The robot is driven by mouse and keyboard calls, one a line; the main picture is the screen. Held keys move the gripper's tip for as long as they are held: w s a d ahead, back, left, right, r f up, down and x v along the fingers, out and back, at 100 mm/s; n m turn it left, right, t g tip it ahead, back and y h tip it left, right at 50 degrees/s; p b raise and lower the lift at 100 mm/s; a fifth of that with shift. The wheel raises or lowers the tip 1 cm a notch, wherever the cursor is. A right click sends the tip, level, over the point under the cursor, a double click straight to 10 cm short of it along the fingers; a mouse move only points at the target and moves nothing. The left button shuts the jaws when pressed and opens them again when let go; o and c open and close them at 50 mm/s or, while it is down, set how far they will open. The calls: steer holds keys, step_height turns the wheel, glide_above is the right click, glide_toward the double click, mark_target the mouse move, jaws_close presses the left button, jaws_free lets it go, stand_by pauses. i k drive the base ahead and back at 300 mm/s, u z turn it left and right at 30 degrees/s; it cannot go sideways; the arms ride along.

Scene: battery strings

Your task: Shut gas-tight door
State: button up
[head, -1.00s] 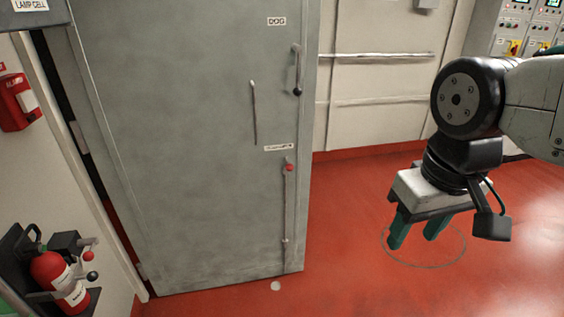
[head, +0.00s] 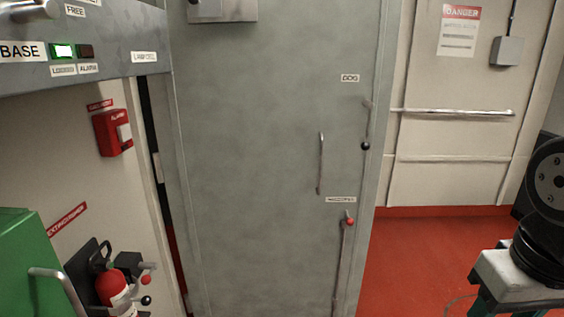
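The gas-tight door (head: 260,150) is a tall grey slab standing ajar, with a dark gap along its left side. A thin vertical pull handle (head: 321,163) is at its middle right. A lever with a black knob (head: 366,146) sits near the right edge under a DOG label (head: 350,78). Below is a long vertical rod with a red knob (head: 349,221). My gripper is at the lower right, well apart from the door; its white body (head: 512,278) shows, but its fingertips are cut off by the frame's bottom edge.
A red fire extinguisher (head: 115,290) and a green cabinet (head: 35,265) stand at lower left. A grey panel (head: 100,55) with a lit green lamp is at upper left. Red floor (head: 425,260) is clear right of the door. A wall rail (head: 455,112) runs behind.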

mark_target(260, 121)
steer(key=k, duration=0.6)
steer(key=z, duration=0.45)
steer(key=i, duration=1.2)
steer(key=u, duration=0.45)
